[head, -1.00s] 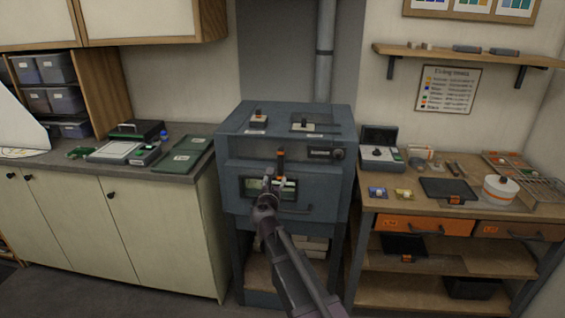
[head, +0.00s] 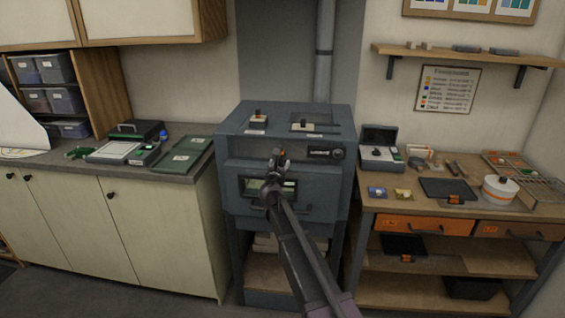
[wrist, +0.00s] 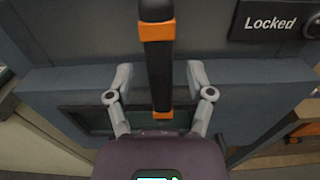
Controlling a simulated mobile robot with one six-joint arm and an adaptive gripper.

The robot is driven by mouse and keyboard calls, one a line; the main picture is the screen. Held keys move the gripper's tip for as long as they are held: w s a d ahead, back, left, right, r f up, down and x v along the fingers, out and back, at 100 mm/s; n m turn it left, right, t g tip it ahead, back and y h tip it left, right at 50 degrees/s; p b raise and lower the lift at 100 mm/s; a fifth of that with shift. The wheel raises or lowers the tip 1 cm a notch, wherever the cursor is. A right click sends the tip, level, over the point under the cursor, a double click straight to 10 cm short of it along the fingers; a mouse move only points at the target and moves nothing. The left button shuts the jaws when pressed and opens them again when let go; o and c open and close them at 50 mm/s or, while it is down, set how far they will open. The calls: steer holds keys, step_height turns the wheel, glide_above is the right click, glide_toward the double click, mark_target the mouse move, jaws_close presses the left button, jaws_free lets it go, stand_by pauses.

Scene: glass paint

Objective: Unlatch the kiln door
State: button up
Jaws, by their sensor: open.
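The kiln (head: 232,150) is a blue-grey box on legs with a window in its front door (head: 312,195). The latch handle (wrist: 159,65) is a black bar with orange bands, upright in the wrist view. My gripper (wrist: 159,72) is open, with one finger on each side of the lower part of the handle and visible gaps on both sides. A display panel (wrist: 270,22) to the right of the handle reads "Locked"; it also shows in the head view (head: 320,153). In the head view my gripper (head: 278,157) covers most of the latch.
A bar handle (head: 305,210) runs along the lower door front. A workbench (head: 400,208) with trays, a white pot (head: 500,189) and orange drawers stands close on the right. A cabinet counter (head: 120,180) stands on the left. Switches (head: 258,118) sit on the kiln top.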

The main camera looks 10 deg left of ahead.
steer(key=shift+w, duration=1)
